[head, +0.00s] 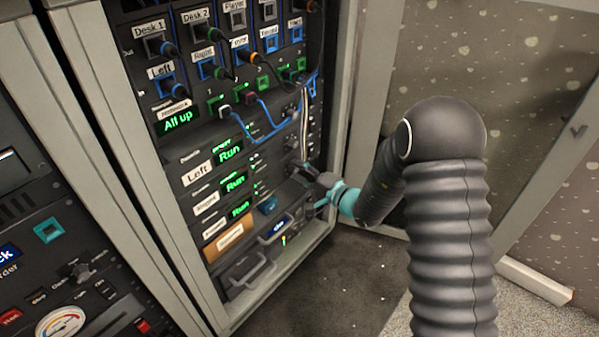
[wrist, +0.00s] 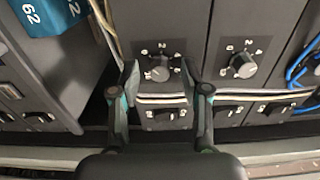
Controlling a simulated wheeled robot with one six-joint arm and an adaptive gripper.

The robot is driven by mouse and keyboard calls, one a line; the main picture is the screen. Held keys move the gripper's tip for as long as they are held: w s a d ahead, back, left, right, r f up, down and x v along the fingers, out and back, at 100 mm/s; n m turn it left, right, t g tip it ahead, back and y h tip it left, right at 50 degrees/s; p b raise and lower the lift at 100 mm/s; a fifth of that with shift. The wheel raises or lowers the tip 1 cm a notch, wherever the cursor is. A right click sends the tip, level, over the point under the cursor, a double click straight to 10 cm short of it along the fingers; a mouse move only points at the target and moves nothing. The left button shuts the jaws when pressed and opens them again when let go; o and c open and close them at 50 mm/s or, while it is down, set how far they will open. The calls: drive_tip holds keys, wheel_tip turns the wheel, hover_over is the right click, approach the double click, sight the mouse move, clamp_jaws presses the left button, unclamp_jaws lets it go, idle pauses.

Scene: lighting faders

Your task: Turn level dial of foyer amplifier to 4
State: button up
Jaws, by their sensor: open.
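The rack's lower half has several stacked amplifier units with green "Run" displays (head: 235,183). The top one is labelled Left; the labels below it are too small to read with certainty. In the wrist view, a round dark dial (wrist: 160,73) with a pale pointer and white numbers sits between the fingertips of my gripper (wrist: 161,80). A second similar dial (wrist: 243,68) is on the unit to the right. My gripper, open, also shows in the head view (head: 312,178) at the right side of the amplifiers, hiding part of their knobs. I cannot tell whether a fingertip touches the dial.
Rocker switches (wrist: 166,113) and a bundle of pale cables (wrist: 235,97) lie close below the dials in the wrist view. Blue patch cables (head: 268,125) hang above the amplifiers.

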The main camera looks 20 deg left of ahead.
clamp_jaws()
drive_tip(key=shift+f+m+b, duration=0.1)
drive_tip(key=shift+m+b, duration=0.2)
drive_tip(key=m+b, duration=0.1)
drive_tip(key=m, duration=0.1)
drive_tip(key=shift+m+b, duration=0.3)
drive_tip(key=shift+m, duration=0.1)
drive_tip(key=m+b, duration=0.1)
drive_tip(key=m, duration=0.3)
drive_tip(key=shift+m, duration=0.3)
drive_tip(key=m, duration=0.6)
drive_tip(key=m+p, duration=0.2)
drive_tip(key=m, duration=0.5)
drive_tip(key=shift+p, duration=0.3)
